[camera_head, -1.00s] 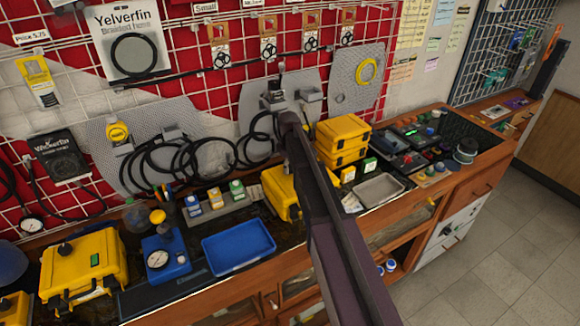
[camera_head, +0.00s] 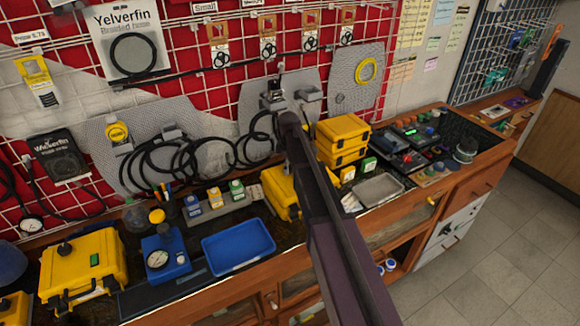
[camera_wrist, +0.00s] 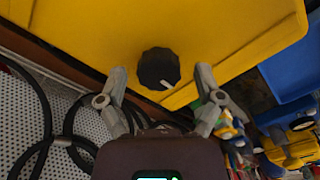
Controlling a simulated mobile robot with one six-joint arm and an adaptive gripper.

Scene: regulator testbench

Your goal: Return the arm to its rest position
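My arm (camera_head: 330,220) reaches up through the middle of the head view, with its far joint (camera_head: 280,98) in front of the pegboard; my gripper is hidden there. In the wrist view my gripper (camera_wrist: 162,75) has its two fingers spread apart with nothing held between them. A yellow case (camera_wrist: 230,40) with a dark round knob (camera_wrist: 159,69) lies beyond the fingertips. The knob appears between the fingers, with a gap on each side. I cannot tell how far the tips are from the case. The yellow case (camera_head: 279,190) behind my arm is probably this one.
Black hoses (camera_head: 180,160) hang on the wall left of my arm. A blue tray (camera_head: 238,246), a blue gauge box (camera_head: 166,256) and another yellow case (camera_head: 85,268) stand on the bench. Stacked yellow cases (camera_head: 342,135) and a grey tray (camera_head: 378,188) are right of my arm.

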